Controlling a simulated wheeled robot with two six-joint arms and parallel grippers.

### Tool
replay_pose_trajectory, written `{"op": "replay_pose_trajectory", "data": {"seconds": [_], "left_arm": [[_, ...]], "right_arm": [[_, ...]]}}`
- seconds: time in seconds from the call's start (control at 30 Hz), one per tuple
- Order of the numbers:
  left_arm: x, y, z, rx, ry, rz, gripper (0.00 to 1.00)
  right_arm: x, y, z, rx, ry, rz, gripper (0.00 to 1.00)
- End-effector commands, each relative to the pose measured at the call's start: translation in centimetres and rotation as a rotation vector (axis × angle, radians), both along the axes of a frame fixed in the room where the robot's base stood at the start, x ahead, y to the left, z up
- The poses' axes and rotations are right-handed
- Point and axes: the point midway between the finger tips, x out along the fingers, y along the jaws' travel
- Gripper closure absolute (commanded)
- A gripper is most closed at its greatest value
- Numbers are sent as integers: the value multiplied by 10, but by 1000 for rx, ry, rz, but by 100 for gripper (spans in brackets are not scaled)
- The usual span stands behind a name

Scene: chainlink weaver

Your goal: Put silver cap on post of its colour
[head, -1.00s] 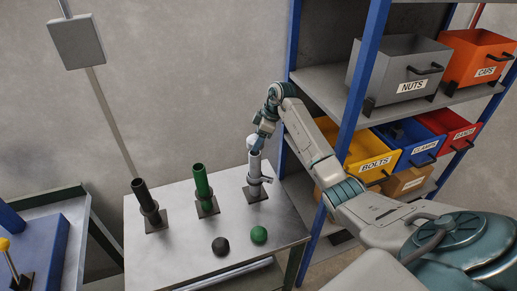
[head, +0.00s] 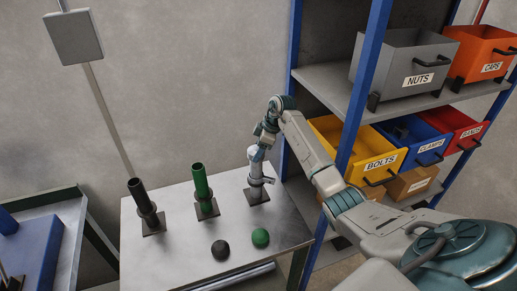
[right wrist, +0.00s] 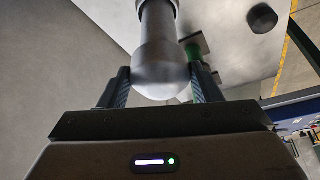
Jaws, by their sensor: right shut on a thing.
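My right gripper (head: 260,144) is shut on the silver cap (head: 256,153), a round-ended piece at the top of the silver post (head: 256,172). In the right wrist view the cap (right wrist: 160,68) sits between the two fingers, in line with the post (right wrist: 157,12) behind it. The cap appears to meet the post top; whether it is fully seated I cannot tell. The green post (head: 201,182) and the black post (head: 143,200) stand open-topped to the left. My left gripper is not in view.
A black cap (head: 220,249) and a green cap (head: 260,237) lie on the metal table (head: 178,262) in front of the posts. A blue-framed shelf (head: 330,92) with labelled bins, including the yellow bolts bin (head: 376,164), stands close at the right, beside my right arm.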

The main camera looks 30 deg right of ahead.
Motion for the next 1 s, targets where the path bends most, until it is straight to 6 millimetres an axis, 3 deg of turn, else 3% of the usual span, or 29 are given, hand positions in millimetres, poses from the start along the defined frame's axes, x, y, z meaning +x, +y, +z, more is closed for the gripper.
{"op": "replay_pose_trajectory", "data": {"seconds": [0.33, 0.37, 0.47, 0.5, 0.83, 1.0], "left_arm": [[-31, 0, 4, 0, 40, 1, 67], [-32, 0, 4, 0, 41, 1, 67], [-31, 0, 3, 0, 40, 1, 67], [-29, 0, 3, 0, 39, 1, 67], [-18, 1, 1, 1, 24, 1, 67], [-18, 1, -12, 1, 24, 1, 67]], "right_arm": [[0, 0, 0, 0, 0, 0, 65], [0, 0, 0, 0, 0, 0, 38], [0, 0, 0, 0, 0, 0, 19], [0, 0, 0, 0, 0, 0, 17], [-1, -2, 3, 0, -2, -1, 17], [-6, -10, 24, -3, -6, 0, 17]]}}
